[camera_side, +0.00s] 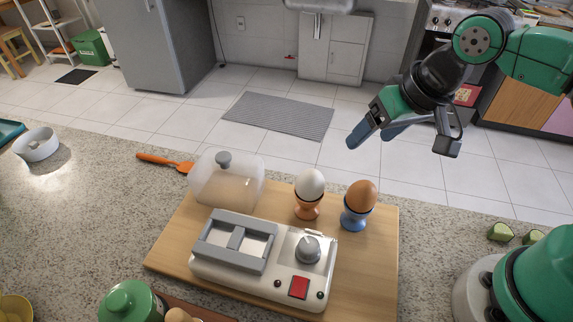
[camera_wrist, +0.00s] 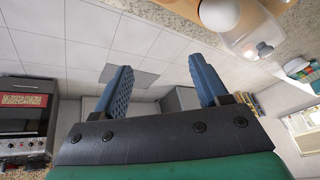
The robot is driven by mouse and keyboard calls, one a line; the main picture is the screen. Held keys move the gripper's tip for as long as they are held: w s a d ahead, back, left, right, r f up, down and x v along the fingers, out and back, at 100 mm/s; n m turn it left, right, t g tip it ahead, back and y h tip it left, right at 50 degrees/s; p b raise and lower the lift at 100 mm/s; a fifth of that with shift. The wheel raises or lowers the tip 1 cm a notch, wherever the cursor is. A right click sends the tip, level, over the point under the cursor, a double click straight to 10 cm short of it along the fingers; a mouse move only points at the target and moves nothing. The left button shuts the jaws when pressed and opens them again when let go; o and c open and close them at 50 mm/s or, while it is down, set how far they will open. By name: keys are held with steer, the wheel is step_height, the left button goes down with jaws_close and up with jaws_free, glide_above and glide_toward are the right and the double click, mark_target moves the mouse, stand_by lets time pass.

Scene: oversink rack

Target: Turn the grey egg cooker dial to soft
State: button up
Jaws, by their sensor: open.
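The egg cooker (camera_side: 230,265) sits on a wooden board on the counter, with a white body and a grey open frame on top at its left. Its grey dial (camera_side: 308,250) stands at the right of the top face, above a red switch (camera_side: 299,287). The dial's marks are too small to read. My gripper (camera_side: 369,137) is open and empty, well above and behind the board to the right, clear of the dial. In the wrist view its two blue fingers (camera_wrist: 162,92) are apart with nothing between them. The cooker and dial are not visible in the wrist view.
A white egg (camera_side: 310,184) and a brown egg (camera_side: 361,195) stand in cups behind the dial. A clear lid (camera_side: 227,180) with a grey knob is behind the cooker. A green-lidded jar (camera_side: 128,300) stands at front left. The wooden board (camera_side: 375,275) is bare at right.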

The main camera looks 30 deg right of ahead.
steer(key=d+n+t+h, duration=0.1)
steer(key=d+t, duration=0.1)
steer(key=d, duration=0.4)
step_height(320, 180, up, 3)
steer(key=n+g, duration=0.7)
steer(key=n, duration=2.4)
glide_above(311, 172)
steer(key=shift+w+a, duration=0.1)
step_height(311, 172, down, 5)
steer(key=shift+f, duration=0.15)
steer(key=s+a+r, duration=0.2)
steer(key=a+r, duration=0.3)
steer(key=r, duration=0.3)
steer(key=s+a+r, duration=0.2)
steer(key=a+r, duration=0.3)
steer(key=r, duration=0.3)
steer(key=shift+a+r, duration=0.15)
steer(key=shift+a, duration=0.25)
steer(key=shift+d, duration=0.1)
